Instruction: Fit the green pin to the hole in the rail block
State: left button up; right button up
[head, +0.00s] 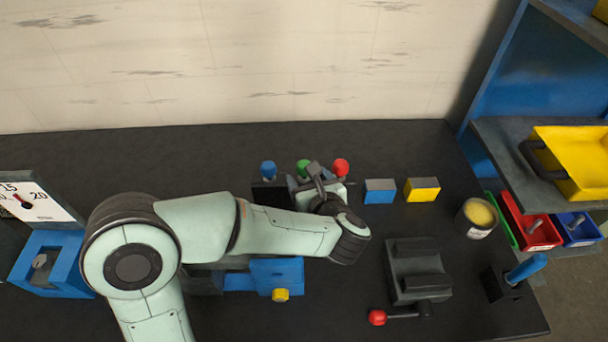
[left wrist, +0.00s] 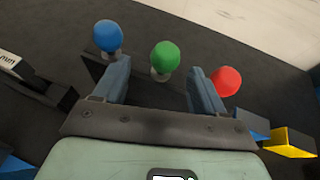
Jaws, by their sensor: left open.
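The green pin (head: 303,168) has a round green head and stands between a blue-headed pin (head: 268,170) and a red-headed pin (head: 341,167) at a dark block (head: 268,192). My left gripper (head: 307,180) is open and empty at the green pin. In the left wrist view the green head (left wrist: 165,56) shows just beyond the gap between the fingers (left wrist: 158,78), with the red head (left wrist: 227,81) close by the right finger. My gripper and arm hide much of the pin block. I cannot tell which part is the rail block. My right gripper is out of view.
Blue (head: 379,191) and yellow (head: 422,190) blocks lie right of the pins. A grey fixture (head: 418,270) with a red-knobbed lever (head: 377,317) stands front right. A can (head: 477,218) is near the right edge. A blue fixture (head: 277,272) lies below my arm.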

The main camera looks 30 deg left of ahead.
aim_at(304, 182)
pick_arm(q)
jog(key=x, duration=0.3)
jog(key=p+x, duration=0.1)
jog(key=x, duration=0.2)
jog(key=shift+w+d+r, duration=0.1)
jog(key=shift+w+d, duration=0.1)
jog(key=shift+w, duration=0.05)
jog(key=c, duration=1.3)
